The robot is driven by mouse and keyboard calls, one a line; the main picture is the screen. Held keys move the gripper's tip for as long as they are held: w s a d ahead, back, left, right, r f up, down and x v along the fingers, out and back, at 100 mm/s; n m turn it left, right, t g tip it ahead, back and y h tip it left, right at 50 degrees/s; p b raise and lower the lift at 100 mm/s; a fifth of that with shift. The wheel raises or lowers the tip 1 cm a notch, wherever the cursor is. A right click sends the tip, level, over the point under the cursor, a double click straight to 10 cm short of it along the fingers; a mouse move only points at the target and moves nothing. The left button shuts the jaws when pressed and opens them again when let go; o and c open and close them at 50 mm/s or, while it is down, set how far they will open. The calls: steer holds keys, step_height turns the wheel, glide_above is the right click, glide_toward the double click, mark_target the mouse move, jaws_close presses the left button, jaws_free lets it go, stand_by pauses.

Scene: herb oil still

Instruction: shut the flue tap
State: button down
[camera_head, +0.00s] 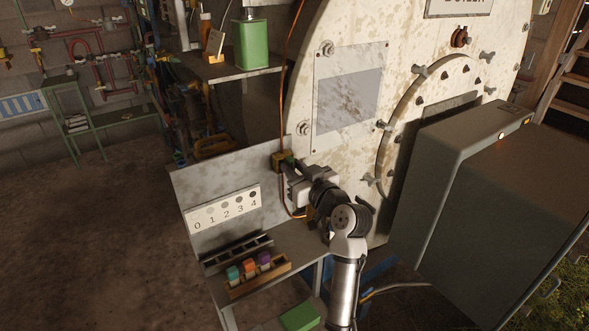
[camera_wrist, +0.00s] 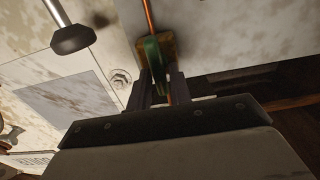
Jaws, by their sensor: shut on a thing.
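The flue tap (camera_head: 282,158) is a small brass body with a green part, set on a thin copper pipe beside the pale, stained boiler front. In the wrist view the tap's brass body (camera_wrist: 169,46) sits at top centre, with the green handle (camera_wrist: 152,60) reaching down between the fingers. My gripper (camera_head: 289,172) comes at the tap from the lower right. In the wrist view my gripper (camera_wrist: 160,86) is shut on the green handle. The fingers and wrist hide part of the tap, and I cannot tell the handle's exact angle.
A grey panel with a 0-to-4 shade scale (camera_head: 224,209) stands left of my gripper. Below it, a wooden rack (camera_head: 259,277) holds coloured vials. A large grey cabinet (camera_head: 455,185) stands close on the right. A green canister (camera_head: 250,43) sits on a shelf above. Floor at left is clear.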

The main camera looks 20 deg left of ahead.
steer(key=shift+f+b, duration=0.2)
steer(key=shift+b, duration=0.25)
steer(key=shift+s+a+f+n+b, duration=0.1)
steer(key=shift+s+f+n+b, duration=0.05)
steer(key=shift+n+b, duration=3.4)
steer(key=shift+s+a+f+n+b, duration=0.15)
steer(key=shift+n+b, duration=2.35)
steer(key=shift+b, duration=1.95)
steer(key=shift+s+a+f+n+b, duration=0.1)
steer(key=shift+s+f+n+b, duration=0.05)
steer(key=shift+n+b, duration=3.4)
steer(key=shift+m+b, duration=0.3)
steer(key=shift+b, duration=0.25)
steer(key=c, duration=1.5)
jaws_free()
steer(key=shift+o, duration=0.2)
steer(key=shift+d, duration=0.15)
